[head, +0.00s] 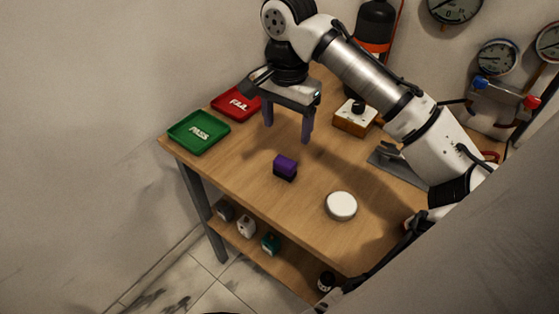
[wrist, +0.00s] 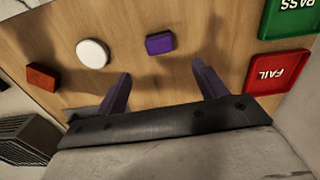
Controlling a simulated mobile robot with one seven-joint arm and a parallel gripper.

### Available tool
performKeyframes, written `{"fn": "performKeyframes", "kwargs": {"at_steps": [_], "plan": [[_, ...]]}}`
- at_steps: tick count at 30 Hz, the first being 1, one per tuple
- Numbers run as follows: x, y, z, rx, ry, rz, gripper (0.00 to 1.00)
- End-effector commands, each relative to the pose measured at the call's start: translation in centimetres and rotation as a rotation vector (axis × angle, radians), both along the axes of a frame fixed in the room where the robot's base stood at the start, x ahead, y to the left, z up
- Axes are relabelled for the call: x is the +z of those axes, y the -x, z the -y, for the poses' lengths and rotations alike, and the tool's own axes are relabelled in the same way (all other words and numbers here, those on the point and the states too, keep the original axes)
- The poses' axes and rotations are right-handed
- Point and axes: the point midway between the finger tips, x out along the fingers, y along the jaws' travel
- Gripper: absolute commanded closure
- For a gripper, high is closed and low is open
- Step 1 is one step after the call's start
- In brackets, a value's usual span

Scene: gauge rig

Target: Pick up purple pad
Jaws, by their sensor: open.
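The purple pad (head: 285,164) is a small block with a purple top and a dark lower part. It sits on the wooden table (head: 248,170) near its front edge. It also shows in the wrist view as a purple block (wrist: 160,43), beyond the fingertips and between their lines. My gripper (head: 288,134) is open and empty, pointing down, above and behind the pad. Its two purple-grey fingers (wrist: 161,70) are spread wide in the wrist view. Nothing hides the pad.
A green PASS tray (head: 180,138) and a red FAIL tray (head: 222,103) lie left. A white round disc (head: 341,206) lies right of the pad. An orange-brown box with a black knob (head: 354,118) stands behind. The wood around the pad is clear. Bottles stand on a lower shelf (head: 300,275).

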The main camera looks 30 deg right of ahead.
Motion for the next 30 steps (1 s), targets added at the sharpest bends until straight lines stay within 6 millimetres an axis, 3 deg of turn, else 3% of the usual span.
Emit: {"fn": "performKeyframes", "kwargs": {"at_steps": [9,17,24,30], "plan": [[-5.8,0.0,0.0,0.001,-0.001,0.001,0.29],[-7.6,0.0,-0.2,0.003,0.001,0.001,0.29],[-11.1,0.1,-0.4,0.002,0.001,0.001,0.29],[-12.1,0.0,-0.4,0.002,0.0,0.003,0.29]]}}
